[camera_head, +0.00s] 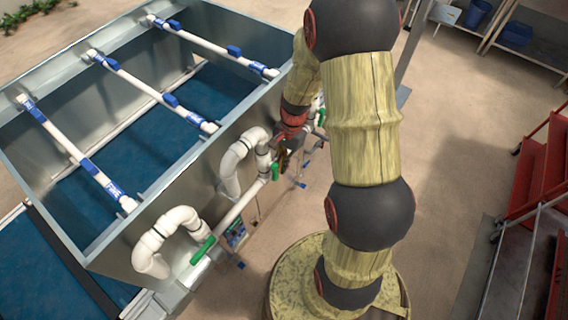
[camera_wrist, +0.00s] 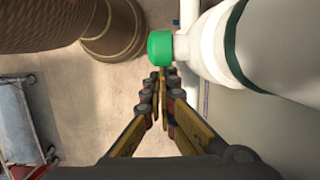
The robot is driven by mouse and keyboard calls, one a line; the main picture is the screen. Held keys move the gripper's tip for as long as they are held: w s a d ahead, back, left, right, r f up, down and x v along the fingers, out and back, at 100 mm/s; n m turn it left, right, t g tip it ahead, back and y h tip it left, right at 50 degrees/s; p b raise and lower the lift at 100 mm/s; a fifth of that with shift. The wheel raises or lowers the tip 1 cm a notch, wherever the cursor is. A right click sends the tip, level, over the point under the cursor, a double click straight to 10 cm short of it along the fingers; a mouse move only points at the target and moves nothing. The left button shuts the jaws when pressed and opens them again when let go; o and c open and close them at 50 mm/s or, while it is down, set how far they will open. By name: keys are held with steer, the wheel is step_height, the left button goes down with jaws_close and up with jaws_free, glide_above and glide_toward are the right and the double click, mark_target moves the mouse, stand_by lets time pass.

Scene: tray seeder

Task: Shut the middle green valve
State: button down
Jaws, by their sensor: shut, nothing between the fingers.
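The middle green valve (camera_head: 275,172) sits on the white pipework along the side of the metal tank, beside the middle looped pipe. Its handle looks small and upright in the head view; I cannot tell its exact turn. In the wrist view a green handle end (camera_wrist: 160,46) shows on a white pipe, just beyond my fingertips. My gripper (camera_head: 283,160) is close beside the middle valve, partly hidden by my arm. Its fingers (camera_wrist: 161,76) are shut and empty. Whether they touch the handle is not clear.
Another green valve (camera_head: 203,250) is on the pipe nearer the front, and one (camera_head: 321,117) farther back, partly behind my arm. The metal tank (camera_head: 205,165) blocks the left.

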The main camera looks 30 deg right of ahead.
mark_target(275, 172)
steer(key=shift+s+a+f, duration=0.15)
steer(key=shift+a+f, duration=0.05)
steer(key=shift+a, duration=0.1)
steer(key=shift+s+a+f+y, duration=0.25)
steer(key=shift+a+f+y, duration=0.1)
steer(key=shift+a+y, duration=0.35)
steer(key=shift+a+g+p, duration=0.15)
steer(key=shift+g+p, duration=0.15)
stand_by(0.9)
steer(key=shift+r, duration=0.1)
stand_by(0.6)
steer(key=shift+r+p, duration=0.7)
steer(key=shift+r, duration=0.05)
